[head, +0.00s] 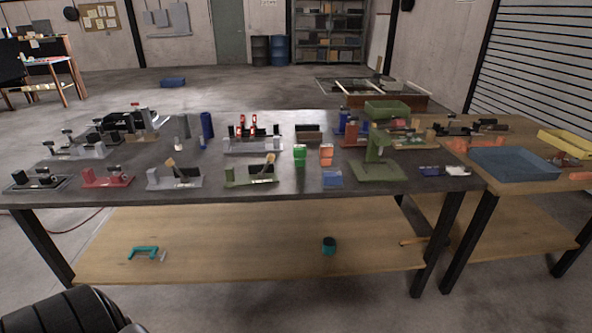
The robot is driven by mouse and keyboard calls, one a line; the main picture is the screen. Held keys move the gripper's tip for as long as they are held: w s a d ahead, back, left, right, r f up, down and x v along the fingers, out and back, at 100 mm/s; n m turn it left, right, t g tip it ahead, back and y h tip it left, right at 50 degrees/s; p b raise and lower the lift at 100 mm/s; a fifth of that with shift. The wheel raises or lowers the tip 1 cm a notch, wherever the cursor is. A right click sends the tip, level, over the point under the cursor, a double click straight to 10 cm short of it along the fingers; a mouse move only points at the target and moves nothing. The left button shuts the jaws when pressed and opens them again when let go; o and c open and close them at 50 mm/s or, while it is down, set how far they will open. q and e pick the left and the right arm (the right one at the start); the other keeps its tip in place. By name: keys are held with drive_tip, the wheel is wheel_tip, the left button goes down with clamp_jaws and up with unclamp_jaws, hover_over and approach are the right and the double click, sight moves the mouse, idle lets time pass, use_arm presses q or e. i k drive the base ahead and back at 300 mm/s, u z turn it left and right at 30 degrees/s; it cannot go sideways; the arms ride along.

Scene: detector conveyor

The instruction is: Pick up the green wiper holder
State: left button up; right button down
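A low green holder (240,183), which looks like the green wiper holder, stands near the front edge of the dark table, left of its middle. It has a flat base with a raised green block at its left end and small parts on it. A brown-tipped tool leans at its right end. A similar grey holder (160,184) with a brown-tipped tool stands to its left. A taller green stand (378,168) is to the right. Neither of my grippers shows in the head view.
The dark table (215,198) holds several fixtures. Close to the green holder are green (300,155) and orange (326,155) items and a blue block (333,179). A red holder (105,178) is farther left. A blue tray (515,164) stands at right. Floor in front is mostly open.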

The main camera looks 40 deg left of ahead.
sight(254, 176)
drive_tip(key=z, duration=0.3)
drive_tip(key=i, duration=0.9)
drive_tip(key=u, duration=0.05)
